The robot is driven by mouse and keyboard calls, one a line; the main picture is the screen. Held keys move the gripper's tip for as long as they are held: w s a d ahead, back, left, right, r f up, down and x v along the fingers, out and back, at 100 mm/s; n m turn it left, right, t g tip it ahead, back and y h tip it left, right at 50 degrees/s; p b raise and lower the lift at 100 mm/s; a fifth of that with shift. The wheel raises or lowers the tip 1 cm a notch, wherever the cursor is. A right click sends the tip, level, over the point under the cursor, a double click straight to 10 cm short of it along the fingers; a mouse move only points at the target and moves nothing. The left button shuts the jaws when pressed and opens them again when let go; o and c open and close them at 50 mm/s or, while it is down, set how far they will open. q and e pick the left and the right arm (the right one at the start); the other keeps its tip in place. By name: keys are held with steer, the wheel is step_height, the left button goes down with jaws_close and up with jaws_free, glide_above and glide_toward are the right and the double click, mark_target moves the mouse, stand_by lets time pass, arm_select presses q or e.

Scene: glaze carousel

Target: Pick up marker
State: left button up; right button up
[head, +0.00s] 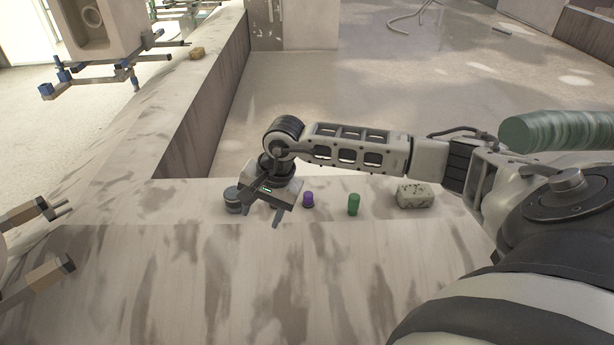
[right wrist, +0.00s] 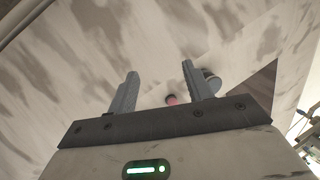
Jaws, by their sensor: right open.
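My right gripper (head: 262,212) is open and empty, pointing down over the pale, stained ledge (head: 300,265). In the right wrist view its two fingers (right wrist: 160,70) are spread apart. A small pink round thing (right wrist: 171,99) shows between them, close to the right finger; the head view does not show it, and I cannot tell whether it is the marker. A purple cylinder (head: 308,199) stands just right of the gripper, and a green cylinder (head: 354,204) stands farther right. No thing is clearly recognisable as a marker.
A grey round container (head: 232,200) stands just left of the right gripper, partly hidden in the right wrist view (right wrist: 211,80). A speckled block (head: 414,195) lies at the right. A fixture with blue-capped bars (head: 100,72) is at upper left; pronged bars (head: 35,280) reach in at left. The front ledge is clear.

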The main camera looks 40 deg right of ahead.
steer(key=w+d+r+n+h+b, duration=0.25)
steer(key=d+h, duration=0.35)
steer(key=d, duration=0.8)
steer(key=b, duration=0.3)
glide_toward(308, 194)
steer(key=shift+m, duration=0.45)
steer(key=x, duration=0.4)
steer(key=shift+d+f, duration=0.1)
steer(key=shift+f, duration=0.25)
steer(key=shift+d+f, duration=0.15)
steer(key=shift+f, duration=0.25)
steer(key=b+x, duration=0.2)
steer(key=shift+w+f, duration=0.15)
steer(key=shift+f, duration=0.15)
steer(key=shift+b+x, duration=0.45)
steer(key=shift+x, duration=0.55)
steer(key=shift+w+d, duration=0.1)
arm_select(q)
steer(key=r+t+h, duration=0.1)
steer(key=w+d+r+t+h, duration=0.1)
steer(key=h, duration=0.1)
steer(key=shift+w+d+r+n+t, duration=0.2)
steer(key=shift+d+n+t, duration=0.1)
steer(key=shift+n+t, duration=0.1)
arm_select(e)
steer(key=c, duration=1.1)
steer(key=shift+o, duration=0.2)
